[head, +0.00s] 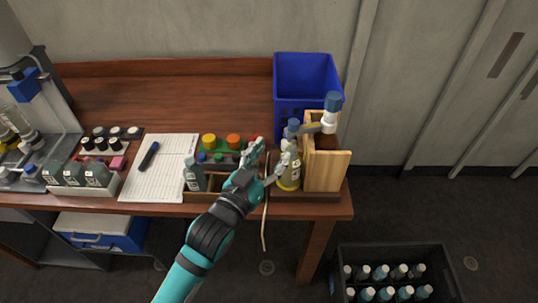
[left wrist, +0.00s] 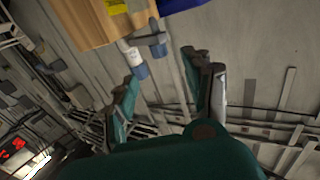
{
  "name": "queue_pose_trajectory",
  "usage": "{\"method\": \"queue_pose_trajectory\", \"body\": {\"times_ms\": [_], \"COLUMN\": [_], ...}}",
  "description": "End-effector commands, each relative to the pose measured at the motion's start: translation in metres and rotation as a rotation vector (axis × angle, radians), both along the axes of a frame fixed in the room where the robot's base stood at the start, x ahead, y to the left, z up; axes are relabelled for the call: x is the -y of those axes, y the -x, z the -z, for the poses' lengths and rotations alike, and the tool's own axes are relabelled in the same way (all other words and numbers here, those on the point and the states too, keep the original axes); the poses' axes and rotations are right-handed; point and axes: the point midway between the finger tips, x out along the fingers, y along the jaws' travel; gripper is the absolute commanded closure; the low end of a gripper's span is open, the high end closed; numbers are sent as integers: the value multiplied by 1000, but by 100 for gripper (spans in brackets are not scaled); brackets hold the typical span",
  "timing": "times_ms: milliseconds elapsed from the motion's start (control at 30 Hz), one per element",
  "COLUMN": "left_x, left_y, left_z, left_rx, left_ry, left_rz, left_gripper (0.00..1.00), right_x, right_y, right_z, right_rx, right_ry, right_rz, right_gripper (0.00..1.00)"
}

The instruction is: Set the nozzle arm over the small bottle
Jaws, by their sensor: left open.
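A wooden holder (head: 327,170) stands at the table's right end. A bottle with a white neck and blue cap (head: 333,103) rises behind its front board. A grey nozzle arm (head: 312,128) points left from that neck, towards a blue top (head: 293,126). A small bottle with a yellow band (head: 289,183) stands left of the holder, partly hidden by my gripper. My left gripper (head: 269,160) is open and empty, just left of the small bottle. In the left wrist view, the white neck (left wrist: 130,52) lies beyond my left gripper's open fingers (left wrist: 168,88). My right gripper is not in view.
A blue crate (head: 305,80) stands behind the holder. Left of my gripper are a compartment tray (head: 205,197), a clipboard sheet with a pen (head: 160,170) and several small bottles. A black crate of bottles (head: 393,255) is on the floor. The table's back is clear.

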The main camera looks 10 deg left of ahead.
Motion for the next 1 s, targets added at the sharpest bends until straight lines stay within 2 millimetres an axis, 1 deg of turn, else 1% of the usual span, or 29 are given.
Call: {"method": "queue_pose_trajectory", "body": {"times_ms": [267, 333, 400, 467, 567, 600, 667, 700, 800, 900, 1000], "left_x": [-1, 0, 5, 15, 36, 43, 53, 57, 65, 68, 69], "left_y": [2, 2, 5, 9, 22, 27, 36, 42, 54, 62, 61], "left_z": [0, 1, 3, 7, 14, 16, 16, 15, 9, 3, -1], "left_rx": [0, 2, 15, 42, 125, 165, 225, 264, 342, 387, 402], "left_ry": [0, -8, -71, -194, -519, -666, -877, -1007, -1269, -1427, -1489], "left_rz": [0, 0, 2, 5, 7, 2, -10, -22, -57, -86, -101], "left_gripper": [49, 57, 66, 74, 87, 92, 100, 100, 100, 100, 100], "right_x": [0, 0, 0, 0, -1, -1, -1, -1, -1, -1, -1], "right_y": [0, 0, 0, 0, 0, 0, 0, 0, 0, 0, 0], "right_z": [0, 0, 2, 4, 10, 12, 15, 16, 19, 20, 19], "right_rx": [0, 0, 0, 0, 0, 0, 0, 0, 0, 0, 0], "right_ry": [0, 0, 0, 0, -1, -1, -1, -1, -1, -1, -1], "right_rz": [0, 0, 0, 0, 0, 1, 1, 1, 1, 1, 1], "right_gripper": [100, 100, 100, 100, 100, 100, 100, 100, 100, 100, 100]}}
